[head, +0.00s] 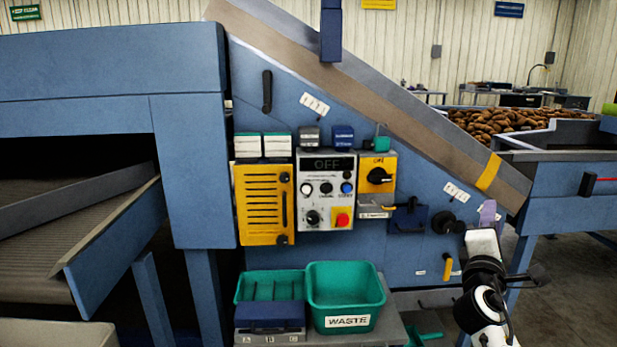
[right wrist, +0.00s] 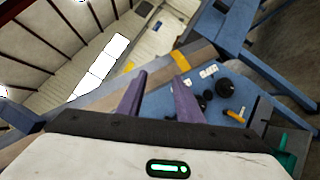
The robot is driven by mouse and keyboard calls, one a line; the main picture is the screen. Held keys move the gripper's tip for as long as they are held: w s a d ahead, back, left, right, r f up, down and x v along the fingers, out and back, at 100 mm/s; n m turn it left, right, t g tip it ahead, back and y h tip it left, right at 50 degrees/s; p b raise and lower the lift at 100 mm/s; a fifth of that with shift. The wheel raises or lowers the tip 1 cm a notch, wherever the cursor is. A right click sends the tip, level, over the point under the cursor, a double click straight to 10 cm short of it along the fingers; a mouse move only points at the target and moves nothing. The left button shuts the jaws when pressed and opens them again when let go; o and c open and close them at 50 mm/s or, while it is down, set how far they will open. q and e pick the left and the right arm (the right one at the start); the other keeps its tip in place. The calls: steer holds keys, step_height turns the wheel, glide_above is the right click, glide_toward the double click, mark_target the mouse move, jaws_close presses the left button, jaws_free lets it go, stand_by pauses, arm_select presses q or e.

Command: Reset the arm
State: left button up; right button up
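My right arm comes in at the lower right of the head view, with its white gripper (head: 487,216) raised in front of the blue machine's right part. In the right wrist view its two purple fingers stand apart with nothing between them, so the right gripper (right wrist: 160,85) is open and empty. It touches no knob or handle that I can see. My left arm and left gripper are in neither view. The grey control panel (head: 325,212) shows "OFF" on its display (head: 327,165).
A yellow vented cover (head: 263,203) and a yellow switch box (head: 377,174) flank the panel. A black knob (head: 447,222) and a yellow-handled lever (head: 447,267) are near my right gripper. A green WASTE bin (head: 345,297) stands on a low shelf. Potatoes (head: 500,122) fill the hopper behind.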

steer(key=s+d+r+n+h, duration=0.15)
steer(key=d+r, duration=0.25)
steer(key=d, duration=0.4)
steer(key=s+d+r+n+h, duration=0.1)
steer(key=s+d+r+h, duration=0.2)
steer(key=d, duration=0.5)
steer(key=s+a+f+m+y, duration=0.1)
steer(key=a+f+y, duration=0.2)
steer(key=f, duration=0.6)
steer(key=s+a+f+y, duration=0.2)
steer(key=a+f+y, duration=0.15)
steer(key=f, duration=0.55)
steer(key=s+a+f+m+g+y, duration=0.2)
steer(key=s+a+f+y, duration=0.15)
steer(key=s+f, duration=0.45)
steer(key=s+a+f+m+g+y, duration=0.25)
steer(key=a+f, duration=0.25)
steer(key=f, duration=0.7)
steer(key=s+a+f+m+g+y, duration=0.25)
steer(key=s+a+f, duration=0.3)
steer(key=s, duration=0.45)
steer(key=s+a+f+m+g+y, duration=0.25)
steer(key=s+a+f, duration=0.3)
steer(key=s, duration=0.55)
steer(key=a+m+t, duration=0.1)
steer(key=a+m, duration=0.4)
steer(key=a, duration=0.7)
steer(key=shift+s+r+m, duration=0.15)
steer(key=shift+s+m, duration=0.05)
steer(key=shift+m, duration=0.2)
